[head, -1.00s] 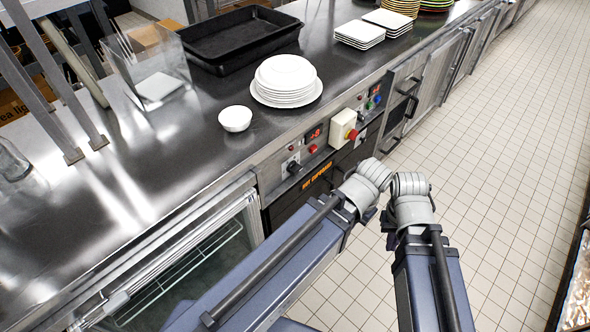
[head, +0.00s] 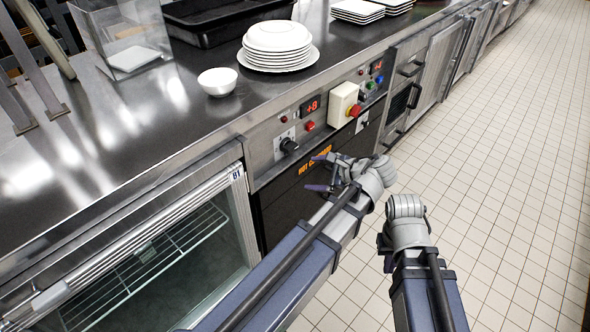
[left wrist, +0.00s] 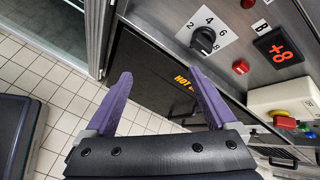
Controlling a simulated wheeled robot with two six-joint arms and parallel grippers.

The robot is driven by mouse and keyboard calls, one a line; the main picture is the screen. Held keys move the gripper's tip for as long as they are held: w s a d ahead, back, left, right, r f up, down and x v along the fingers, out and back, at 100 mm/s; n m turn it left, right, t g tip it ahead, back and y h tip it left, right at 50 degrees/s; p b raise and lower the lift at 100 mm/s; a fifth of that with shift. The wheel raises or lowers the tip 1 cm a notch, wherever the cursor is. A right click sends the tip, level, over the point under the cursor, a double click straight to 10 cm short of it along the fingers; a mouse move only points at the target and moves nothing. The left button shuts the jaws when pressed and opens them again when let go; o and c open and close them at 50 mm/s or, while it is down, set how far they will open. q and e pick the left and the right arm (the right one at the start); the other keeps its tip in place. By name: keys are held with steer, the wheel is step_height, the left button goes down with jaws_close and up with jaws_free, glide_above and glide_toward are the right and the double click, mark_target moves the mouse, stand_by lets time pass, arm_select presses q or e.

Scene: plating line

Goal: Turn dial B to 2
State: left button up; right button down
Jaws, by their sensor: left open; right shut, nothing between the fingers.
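A black dial (head: 289,146) on a white plate sits on the steel control panel, left of a red +8 display. In the left wrist view the same dial (left wrist: 203,40) has the numbers 2, 4 and 6 around it, and a small B label shows near it. Its exact pointer setting is unclear. A second dial (head: 365,122) sits further right. My left gripper (head: 317,172) is open and empty, in front of the dark hot cupboard front, below and right of the first dial. My right gripper (head: 385,243), mostly hidden by its wrist, is shut and empty over the floor.
A cream box with a red button (head: 346,103) juts out from the panel right of the first dial. A white bowl (head: 218,81) and stacked plates (head: 277,46) stand on the counter above. A glass-fronted cabinet (head: 150,262) lies left. The tiled floor at right is clear.

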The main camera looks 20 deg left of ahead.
mark_target(294, 148)
arm_select(q)
steer(key=w+a+f+m+t+y+b, duration=0.1)
steer(key=w+a+m+y+b, duration=0.1)
steer(key=w+a+b, duration=0.1)
steer(key=w+a+f+m+y+b, duration=0.1)
steer(key=w+a+m+y+b, duration=0.1)
steer(key=b, duration=0.4)
steer(key=w+a+f+m+t+y+b, duration=0.1)
steer(key=w+a+m+y+b, duration=0.1)
steer(key=w+a+m+b, duration=0.2)
steer(key=shift+w+a+f+t+y+b, duration=0.15)
steer(key=shift+w+a+f+y+b, duration=0.1)
steer(key=shift+w+a, duration=0.25)
steer(key=shift+w+a+f+t+y+b, duration=0.1)
steer(key=shift+w+a+t+y+b, duration=0.1)
steer(key=shift+w+a, duration=0.25)
steer(key=c, duration=1.4)
